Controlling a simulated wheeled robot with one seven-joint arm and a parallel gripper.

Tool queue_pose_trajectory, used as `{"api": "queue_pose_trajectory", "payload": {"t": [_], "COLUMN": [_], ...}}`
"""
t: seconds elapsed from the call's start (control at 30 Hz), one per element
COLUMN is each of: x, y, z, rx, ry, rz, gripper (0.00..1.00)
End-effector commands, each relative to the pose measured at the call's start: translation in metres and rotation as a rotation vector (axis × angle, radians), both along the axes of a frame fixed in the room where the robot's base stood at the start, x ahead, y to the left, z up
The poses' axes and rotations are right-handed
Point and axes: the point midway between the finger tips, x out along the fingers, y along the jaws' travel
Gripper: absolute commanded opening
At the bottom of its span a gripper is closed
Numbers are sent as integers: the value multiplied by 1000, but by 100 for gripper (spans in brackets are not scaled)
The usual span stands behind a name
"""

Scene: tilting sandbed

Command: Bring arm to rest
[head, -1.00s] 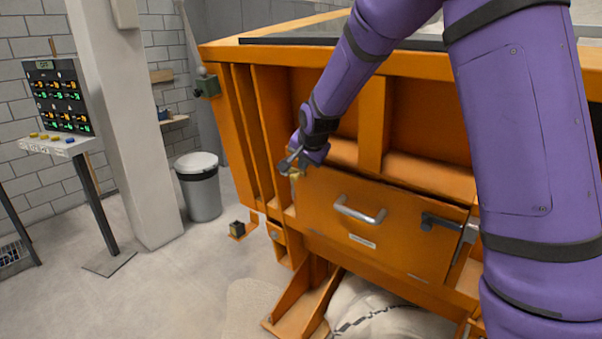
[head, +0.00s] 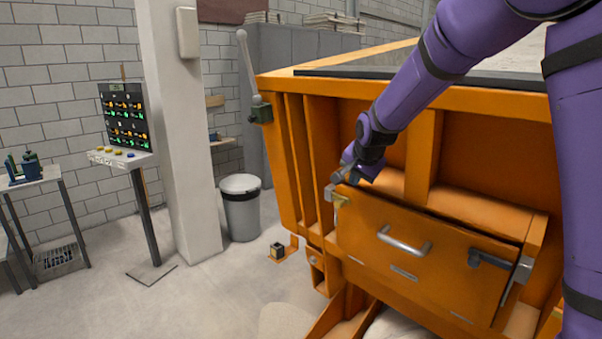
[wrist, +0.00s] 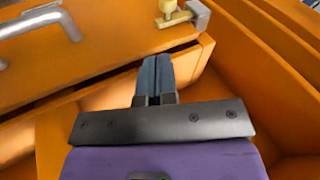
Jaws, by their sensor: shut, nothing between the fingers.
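My gripper (head: 342,178) is at the end of my purple arm, near the top left corner of the orange hatch panel on the sandbed's side. In the wrist view my gripper (wrist: 155,62) has its two grey fingers together with nothing between them. The orange hatch panel (head: 375,242) has a silver bar handle (head: 404,242), and its top edge stands tilted out with a dark gap behind it. A brass and grey latch (wrist: 185,14) shows beyond the fingertips in the wrist view, apart from them. A dark latch (head: 488,259) sits at the panel's right side.
The orange sandbed frame (head: 425,165) with its upright ribs surrounds my gripper closely. A tall lever (head: 248,70) stands at its left corner. A control panel on a stand (head: 125,130), a white pillar (head: 180,130) and a bin (head: 240,210) are left.

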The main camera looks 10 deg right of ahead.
Motion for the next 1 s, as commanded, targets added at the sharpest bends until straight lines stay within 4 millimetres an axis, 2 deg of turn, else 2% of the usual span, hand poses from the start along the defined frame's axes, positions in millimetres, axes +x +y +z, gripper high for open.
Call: {"api": "queue_pose_trajectory", "payload": {"t": [0.17, 0.3, 0.5, 0.7, 1.0], "x": [-33, -77, -145, -214, -317], "y": [-9, -20, -32, -42, -50], "z": [29, 58, 90, 109, 116], "rx": [-19, -51, -104, -166, -273], "ry": [4, 13, 26, 37, 55], "rz": [51, 121, 230, 340, 503], "gripper": [0, 0, 0, 0, 0]}}
